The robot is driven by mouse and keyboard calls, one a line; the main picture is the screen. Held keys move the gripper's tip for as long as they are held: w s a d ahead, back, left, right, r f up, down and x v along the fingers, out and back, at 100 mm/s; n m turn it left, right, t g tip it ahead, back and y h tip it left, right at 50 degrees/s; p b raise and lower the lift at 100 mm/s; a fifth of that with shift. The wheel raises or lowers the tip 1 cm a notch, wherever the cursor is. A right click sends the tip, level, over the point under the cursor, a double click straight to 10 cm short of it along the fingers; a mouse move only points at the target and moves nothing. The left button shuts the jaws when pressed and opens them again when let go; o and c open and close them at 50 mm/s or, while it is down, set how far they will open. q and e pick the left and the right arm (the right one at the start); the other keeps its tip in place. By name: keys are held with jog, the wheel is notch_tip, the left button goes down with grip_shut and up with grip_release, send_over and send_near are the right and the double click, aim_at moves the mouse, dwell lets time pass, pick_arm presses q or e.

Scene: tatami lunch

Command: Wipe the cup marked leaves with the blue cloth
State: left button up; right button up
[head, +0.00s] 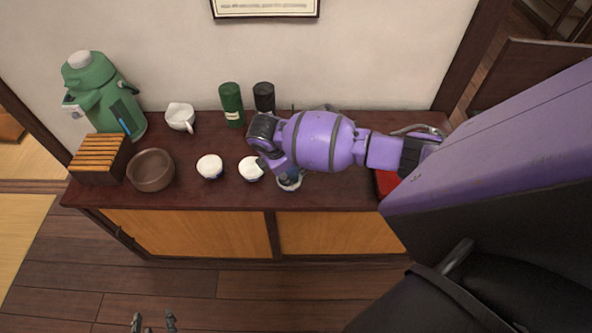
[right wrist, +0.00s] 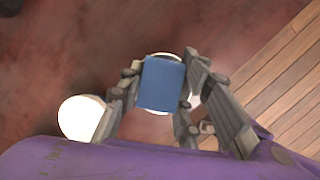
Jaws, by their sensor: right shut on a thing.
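My right gripper (head: 285,178) reaches over the cabinet top and is shut on the blue cloth (right wrist: 162,85), which shows as a folded block between its fingers in the right wrist view. A cup (head: 290,186) is directly under the cloth, mostly hidden by it; its pale rim peeks out past the cloth in the right wrist view (right wrist: 163,54). I cannot tell whether the cloth touches it. Two more white cups (head: 209,166) (head: 251,167) stand to its left. No leaf marking can be read on any cup. My left gripper (head: 154,322) is open and empty at the bottom edge, over the floor.
A green air pot (head: 95,90), a slatted wooden box (head: 100,155), a brown bowl (head: 151,170) and a white spouted vessel (head: 180,117) stand at the left. A green canister (head: 231,103) and a black canister (head: 264,97) stand behind. A red thing (head: 387,183) is partly hidden behind my arm.

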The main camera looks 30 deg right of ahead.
dwell(0.3)
jog(key=m, duration=0.2)
jog(key=shift+a+m+g, duration=0.1)
jog(key=shift+m+g, duration=0.2)
jog(key=shift+g, duration=0.1)
jog(key=m, duration=0.2)
jog(key=m+g, duration=0.1)
jog(key=m, duration=0.1)
jog(key=shift+s+g, duration=0.2)
jog(key=shift+g, duration=0.1)
jog(key=m+g, duration=0.1)
jog(key=m, duration=0.3)
jog(key=shift+s+m+y, duration=0.15)
jog(key=shift+m+y, duration=0.15)
jog(key=shift+s+d+m+g+y, duration=0.15)
jog(key=shift+m+g, duration=0.1)
jog(key=shift+m, duration=0.35)
jog(key=shift+w+d+m+g+y, duration=0.15)
jog(key=shift+m+g, duration=0.1)
jog(key=shift+m, duration=0.35)
jog(key=shift+s+a, duration=0.1)
